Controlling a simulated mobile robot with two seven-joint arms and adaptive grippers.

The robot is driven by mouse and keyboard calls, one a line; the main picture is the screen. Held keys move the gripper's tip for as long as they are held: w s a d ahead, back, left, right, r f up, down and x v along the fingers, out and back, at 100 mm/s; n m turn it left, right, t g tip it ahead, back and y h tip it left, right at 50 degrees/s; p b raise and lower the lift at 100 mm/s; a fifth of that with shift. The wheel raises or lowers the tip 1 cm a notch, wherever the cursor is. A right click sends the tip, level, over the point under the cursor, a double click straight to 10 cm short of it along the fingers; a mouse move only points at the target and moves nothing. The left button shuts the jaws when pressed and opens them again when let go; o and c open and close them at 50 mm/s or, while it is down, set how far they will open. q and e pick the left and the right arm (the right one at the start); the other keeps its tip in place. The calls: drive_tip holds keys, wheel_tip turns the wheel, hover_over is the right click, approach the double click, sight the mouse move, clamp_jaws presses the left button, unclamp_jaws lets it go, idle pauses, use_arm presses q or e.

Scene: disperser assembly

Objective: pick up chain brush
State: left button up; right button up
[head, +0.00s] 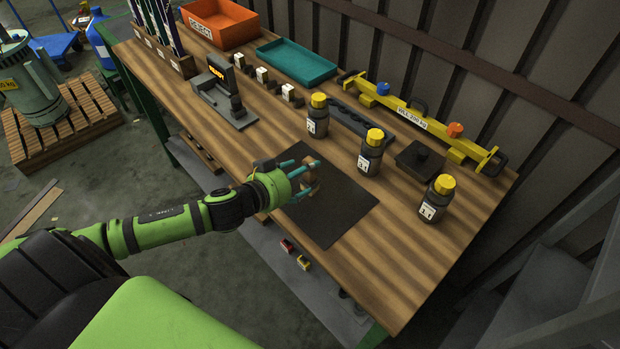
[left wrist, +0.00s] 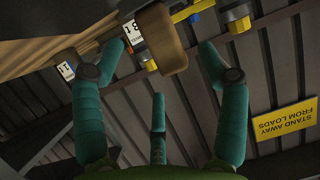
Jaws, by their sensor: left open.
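A brown wooden piece, probably the handle of the chain brush (head: 311,187), shows above or on the dark mat (head: 338,205), partly hidden by my fingers. My left gripper (head: 307,180) reaches over the mat from the left, with its teal fingers spread around the piece. In the left wrist view, the brown block (left wrist: 161,36) lies between the tips of the open fingers (left wrist: 163,55). I see gaps between the block and the side fingers there. Bristles cannot be made out. My right gripper is not in view.
Yellow-capped bottles (head: 370,155) stand behind and right of the mat. A yellow lifting beam (head: 420,118), a teal tray (head: 297,62) and an orange reject bin (head: 220,22) line the back. The bench's front right (head: 400,270) is clear.

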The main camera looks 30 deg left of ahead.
sight(313, 170)
use_arm(q)
drive_tip(key=b+x, duration=0.2)
drive_tip(key=x, duration=0.1)
drive_tip(key=shift+w+a+f, duration=0.1)
drive_tip(key=shift+f, duration=0.15)
drive_tip(key=shift+w+d+f, duration=0.2)
drive_tip(key=shift+w+f, duration=0.05)
drive_tip(key=shift+w, duration=0.35)
drive_tip(key=shift+r, duration=0.1)
drive_tip(key=c, duration=1.4)
